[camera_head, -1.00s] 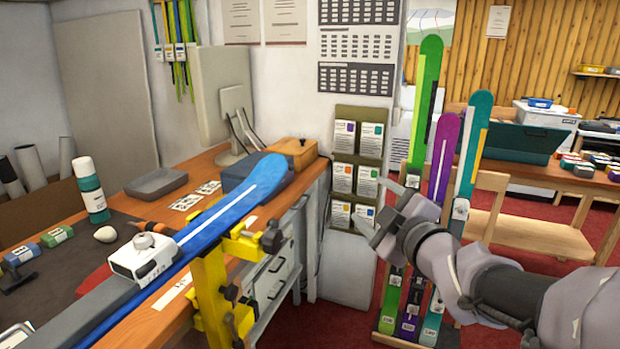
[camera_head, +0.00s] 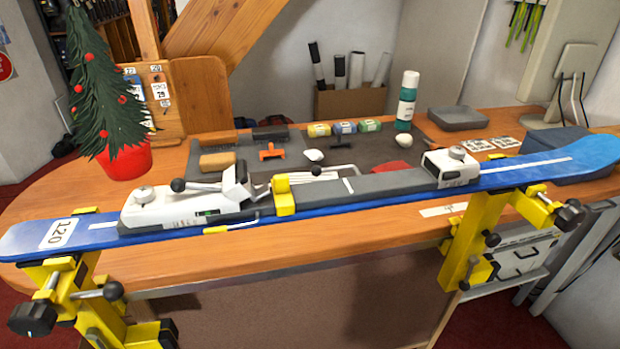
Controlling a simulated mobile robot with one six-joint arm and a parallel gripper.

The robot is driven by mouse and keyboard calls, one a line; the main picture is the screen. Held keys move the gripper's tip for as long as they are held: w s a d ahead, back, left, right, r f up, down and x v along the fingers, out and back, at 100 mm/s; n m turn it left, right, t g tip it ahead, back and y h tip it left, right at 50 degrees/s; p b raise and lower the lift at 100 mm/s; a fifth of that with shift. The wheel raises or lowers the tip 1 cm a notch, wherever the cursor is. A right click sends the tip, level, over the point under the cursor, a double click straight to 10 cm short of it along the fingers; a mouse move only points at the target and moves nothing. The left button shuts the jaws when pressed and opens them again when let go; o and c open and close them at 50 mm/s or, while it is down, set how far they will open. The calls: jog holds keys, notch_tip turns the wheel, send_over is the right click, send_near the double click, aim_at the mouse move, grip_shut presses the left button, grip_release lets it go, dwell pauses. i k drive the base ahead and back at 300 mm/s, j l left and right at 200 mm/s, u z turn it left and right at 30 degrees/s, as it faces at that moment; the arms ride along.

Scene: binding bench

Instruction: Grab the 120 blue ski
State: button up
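The blue ski (camera_head: 330,214) lies level across yellow vises along the front of the wooden bench. A white label reading 120 (camera_head: 63,233) is on its left end, and its rounded blue tip is at the right. A white and grey binding (camera_head: 200,205) sits on its left half, with a smaller white binding piece (camera_head: 450,167) on the right half. A yellow clamp piece (camera_head: 283,195) sits over the ski's middle. My gripper is out of this view.
The left vise (camera_head: 75,290) and right vise (camera_head: 470,240) stick out from the bench's front edge (camera_head: 400,240). A small tree in a red pot (camera_head: 125,160) stands behind the ski's left end. A dark mat (camera_head: 340,150) holds brushes, small tools and a bottle (camera_head: 406,100).

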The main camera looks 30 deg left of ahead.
aim_at(181, 208)
jog(key=u, duration=0.95)
